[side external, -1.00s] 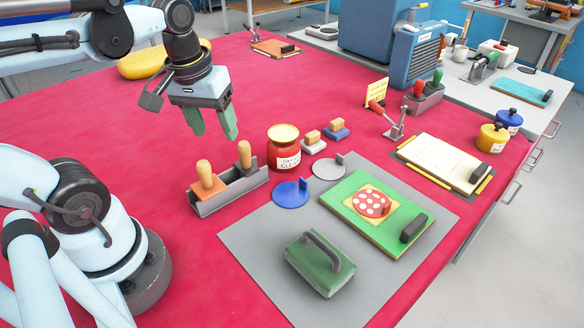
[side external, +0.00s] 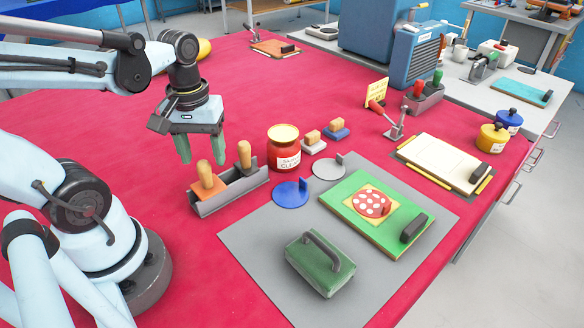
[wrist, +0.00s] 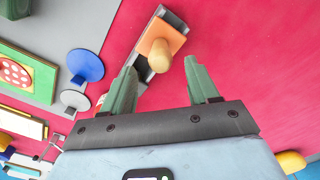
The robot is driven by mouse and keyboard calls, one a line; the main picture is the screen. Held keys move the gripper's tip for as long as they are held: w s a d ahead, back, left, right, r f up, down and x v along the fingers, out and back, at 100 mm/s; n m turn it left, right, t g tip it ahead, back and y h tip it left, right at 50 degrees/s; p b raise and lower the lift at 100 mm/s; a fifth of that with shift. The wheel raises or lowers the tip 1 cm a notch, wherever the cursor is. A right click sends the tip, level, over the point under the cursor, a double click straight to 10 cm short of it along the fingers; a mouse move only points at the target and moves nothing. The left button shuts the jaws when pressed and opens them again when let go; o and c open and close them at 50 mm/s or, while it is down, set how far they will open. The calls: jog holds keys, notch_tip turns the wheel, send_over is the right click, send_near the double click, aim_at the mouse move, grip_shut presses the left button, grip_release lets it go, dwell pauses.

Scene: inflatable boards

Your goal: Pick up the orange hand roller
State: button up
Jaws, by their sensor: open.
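The orange hand roller (side external: 207,186) has an orange base and an upright light wooden handle. It sits in the left end of a grey holder (side external: 232,195) on the red table. In the wrist view the orange roller (wrist: 160,45) lies just beyond and between my fingertips. My gripper (side external: 201,152) is open and empty, pointing down. It hangs above and slightly behind the holder, apart from the roller. In the wrist view my gripper (wrist: 160,75) shows two green fingers spread apart, one on each side of the roller's handle.
A blue disc (side external: 290,194), a green board (side external: 350,215) and a green handled block (side external: 320,263) lie on or by the grey mat. The red table behind the holder is clear.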

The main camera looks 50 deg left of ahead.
aim_at(202, 163)
jog(key=f, duration=0.2)
jog(key=shift+s+d+f, duration=0.2)
jog(key=shift+s+f, duration=0.05)
jog(key=shift+f, duration=1.3)
jog(key=shift+c, duration=0.4)
grip_shut()
jog(key=shift+r, duration=0.15)
jog(key=shift+r, duration=1.65)
jog(key=s+d+r, duration=0.3)
jog(key=d+r, duration=0.4)
jog(key=d, duration=0.4)
jog(key=shift+d+r, duration=0.15)
jog(key=shift+r, duration=0.1)
